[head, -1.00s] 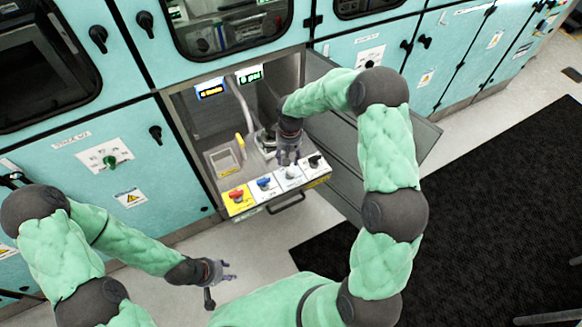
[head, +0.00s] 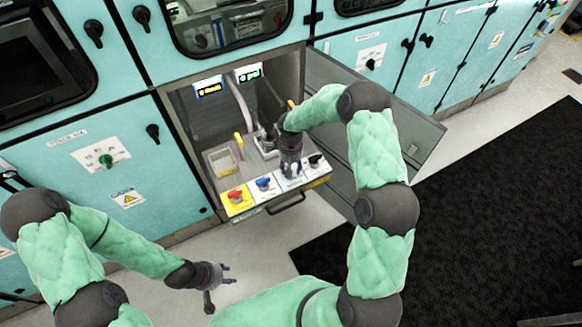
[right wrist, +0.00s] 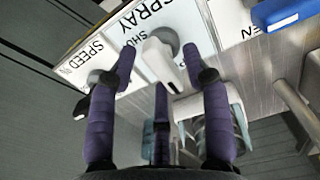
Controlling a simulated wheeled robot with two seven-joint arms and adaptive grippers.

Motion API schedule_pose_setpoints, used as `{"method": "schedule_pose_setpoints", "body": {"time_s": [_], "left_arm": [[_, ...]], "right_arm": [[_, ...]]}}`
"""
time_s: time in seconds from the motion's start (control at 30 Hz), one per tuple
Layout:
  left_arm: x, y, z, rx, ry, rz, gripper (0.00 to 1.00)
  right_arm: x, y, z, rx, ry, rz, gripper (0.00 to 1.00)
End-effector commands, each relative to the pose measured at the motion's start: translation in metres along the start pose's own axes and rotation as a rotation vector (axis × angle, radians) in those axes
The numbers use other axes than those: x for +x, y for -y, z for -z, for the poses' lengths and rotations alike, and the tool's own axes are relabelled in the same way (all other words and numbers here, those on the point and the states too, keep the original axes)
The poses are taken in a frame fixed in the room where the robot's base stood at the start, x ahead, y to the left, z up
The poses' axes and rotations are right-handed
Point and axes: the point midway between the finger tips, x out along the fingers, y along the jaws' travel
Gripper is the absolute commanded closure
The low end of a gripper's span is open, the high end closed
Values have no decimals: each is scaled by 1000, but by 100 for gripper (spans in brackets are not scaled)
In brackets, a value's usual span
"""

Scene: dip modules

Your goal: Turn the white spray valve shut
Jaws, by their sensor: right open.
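The white spray valve (right wrist: 162,60) shows in the right wrist view on a white panel lettered SPRAY. Its lever points down the picture, between the spread purple fingers of my right gripper (right wrist: 167,78). That gripper is open and close over the valve; I cannot tell whether any finger touches it. In the head view my right gripper (head: 290,168) is above the valve panel's front row and hides most of the white valve. My left gripper (head: 226,275) hangs open and empty over the floor, away from the panel.
The red valve (head: 236,195) and blue valve (head: 264,184) are left of my right gripper; the black speed knob (head: 315,160) is just right of it. A yellow handle (head: 239,140) stands behind. An open grey door (head: 400,140) is on the right.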

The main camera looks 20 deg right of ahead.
Motion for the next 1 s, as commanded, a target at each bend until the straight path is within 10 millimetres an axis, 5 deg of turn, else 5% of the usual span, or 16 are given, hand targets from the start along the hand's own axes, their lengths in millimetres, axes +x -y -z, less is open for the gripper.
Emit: {"method": "schedule_pose_setpoints", "body": {"time_s": [0.3, 0.5, 1.0], "left_arm": [[0, 0, 0, 0, 0, 0, 60], [0, 0, 0, 0, 0, 0, 60], [9, 3, 0, 0, 0, 0, 60]], "right_arm": [[2, 0, 0, 1, -1, 0, 51], [2, 0, 0, 1, -1, 0, 100], [3, 0, 0, 97, -3, 0, 100]]}}
